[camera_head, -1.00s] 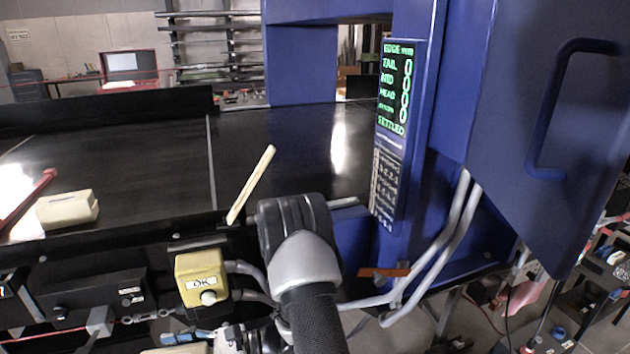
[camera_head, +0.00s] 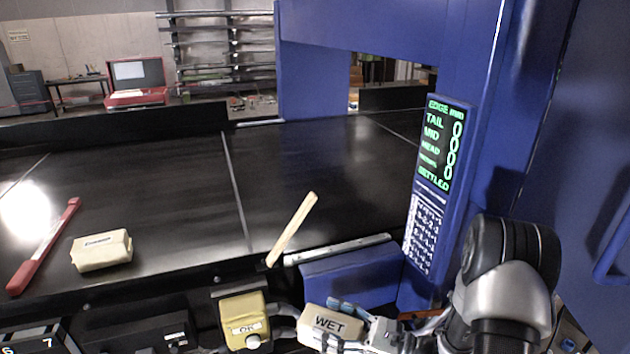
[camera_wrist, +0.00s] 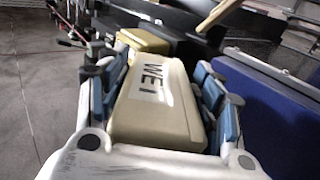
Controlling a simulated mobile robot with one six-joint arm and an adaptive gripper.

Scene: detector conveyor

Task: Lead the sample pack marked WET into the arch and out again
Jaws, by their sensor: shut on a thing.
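The cream sample pack marked WET (camera_head: 328,322) is in my gripper (camera_head: 345,328), low in front of the conveyor's near edge and right of the yellow OK box. In the wrist view the WET pack (camera_wrist: 158,95) lies between the blue finger pads, which touch its sides. The blue arch (camera_head: 315,80) stands over the belt (camera_head: 190,190), beyond and above the gripper. Its display (camera_head: 440,150) reads TAIL, MID, HEAD with zeros, and SETTLED. The arch's far interior is partly hidden by its near post.
Another cream pack (camera_head: 101,250) lies on the belt at left, beside a red bar (camera_head: 45,245). The yellow OK box (camera_head: 244,320) is close to my gripper.

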